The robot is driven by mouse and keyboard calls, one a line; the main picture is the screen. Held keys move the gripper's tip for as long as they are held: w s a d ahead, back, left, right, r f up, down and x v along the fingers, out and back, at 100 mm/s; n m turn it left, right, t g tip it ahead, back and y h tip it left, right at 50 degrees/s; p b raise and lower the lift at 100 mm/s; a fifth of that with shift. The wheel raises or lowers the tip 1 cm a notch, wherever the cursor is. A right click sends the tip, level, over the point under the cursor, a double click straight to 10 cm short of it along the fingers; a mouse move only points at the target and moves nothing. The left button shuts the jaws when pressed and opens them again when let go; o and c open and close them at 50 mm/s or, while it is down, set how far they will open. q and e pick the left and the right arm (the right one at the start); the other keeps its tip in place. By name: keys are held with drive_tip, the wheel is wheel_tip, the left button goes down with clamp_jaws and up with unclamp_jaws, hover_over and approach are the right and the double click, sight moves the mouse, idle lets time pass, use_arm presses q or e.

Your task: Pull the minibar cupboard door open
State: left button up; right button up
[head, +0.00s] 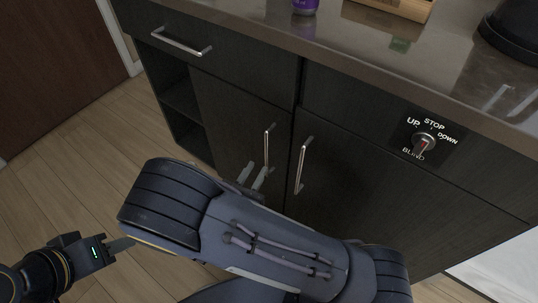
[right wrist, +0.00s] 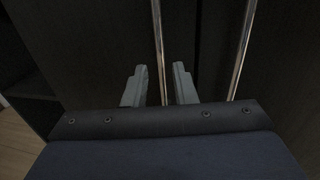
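The dark cabinet has a left door (head: 232,115) and a right door (head: 350,165), both shut. Neither is marked as the minibar. The left door's upright metal handle (head: 267,148) and the right door's handle (head: 302,165) stand side by side. My right gripper (head: 253,176) is at the lower end of the left handle. In the right wrist view its fingers (right wrist: 160,86) are apart, with the left handle (right wrist: 159,45) showing between them, touching neither. The right handle (right wrist: 242,48) is to their right. My left gripper (head: 118,246) is low at the left, away from the cabinet; its opening is unclear.
A drawer with a bar handle (head: 181,42) is above the left door. Open shelves (head: 182,103) are at the left. A blind switch (head: 423,143) is on the right front. The countertop (head: 330,40) holds a purple item (head: 305,5) and a wooden tray (head: 405,9). Floor at left is clear.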

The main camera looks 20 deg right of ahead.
sight(266, 154)
drive_tip(key=b+x, duration=0.1)
drive_tip(key=x, duration=0.6)
drive_tip(key=shift+w+d, duration=0.15)
drive_tip(key=shift+w, duration=0.05)
clamp_jaws()
